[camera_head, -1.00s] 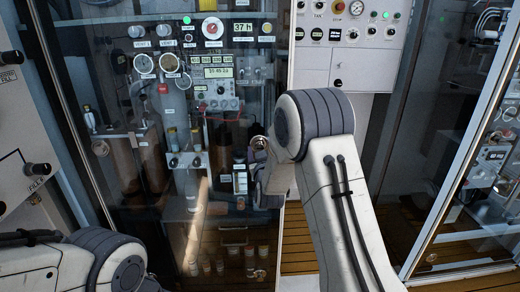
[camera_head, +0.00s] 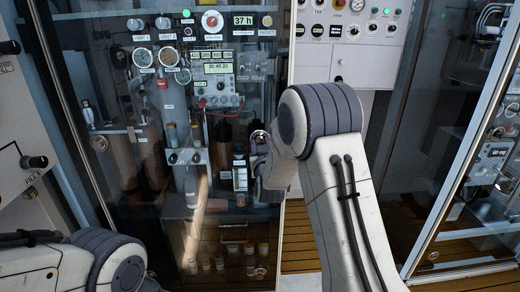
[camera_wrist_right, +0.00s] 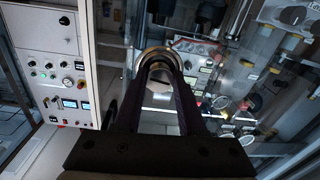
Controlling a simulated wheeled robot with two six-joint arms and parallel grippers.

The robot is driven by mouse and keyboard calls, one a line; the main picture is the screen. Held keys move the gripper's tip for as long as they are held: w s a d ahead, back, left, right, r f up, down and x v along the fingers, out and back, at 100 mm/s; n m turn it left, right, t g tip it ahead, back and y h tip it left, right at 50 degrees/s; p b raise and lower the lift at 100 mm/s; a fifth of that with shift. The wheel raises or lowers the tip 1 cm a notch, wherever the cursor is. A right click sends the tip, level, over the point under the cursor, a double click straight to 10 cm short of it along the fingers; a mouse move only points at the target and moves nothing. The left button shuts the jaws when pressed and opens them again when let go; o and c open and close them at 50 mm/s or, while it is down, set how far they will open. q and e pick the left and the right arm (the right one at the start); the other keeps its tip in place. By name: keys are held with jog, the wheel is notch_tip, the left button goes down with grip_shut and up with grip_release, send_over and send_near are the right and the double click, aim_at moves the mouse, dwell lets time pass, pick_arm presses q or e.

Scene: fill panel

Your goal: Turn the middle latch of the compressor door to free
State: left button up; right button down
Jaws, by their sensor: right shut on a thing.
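The compressor door (camera_head: 215,130) is a glass door that looks shut, with gauges and bottles behind it. Its middle latch (camera_head: 258,135) is a small round metal fitting on the door's right edge, partly hidden by my right arm. My right gripper (camera_head: 256,158) is at this latch, and its fingers are mostly hidden in the head view. In the right wrist view, the fingers of my right gripper (camera_wrist_right: 158,72) close around the round brass latch (camera_wrist_right: 158,52). The latch's exact angle is hard to read. My left gripper is out of view; only my left arm shows at bottom left.
A lower round latch (camera_head: 260,272) sits near the door's bottom right corner. A white control panel (camera_head: 350,45) stands right of the door. Another glass door (camera_head: 470,190) is at far right. A panel with black knobs (camera_head: 35,162) stands at left.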

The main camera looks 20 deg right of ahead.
jog(key=shift+d+f+m+h+b, duration=0.1)
jog(key=shift+m+h+b, duration=0.2)
jog(key=shift+m+b, duration=4.05)
jog(key=shift+f+m+h+b, duration=0.1)
jog(key=shift+m+h+b, duration=0.2)
jog(key=shift+m+b, duration=4)
jog(key=shift+r+n, duration=0.1)
jog(key=shift+n, duration=0.15)
jog(key=c, duration=0.5)
grip_release()
jog(key=v, duration=1)
jog(key=shift+s, duration=0.2)
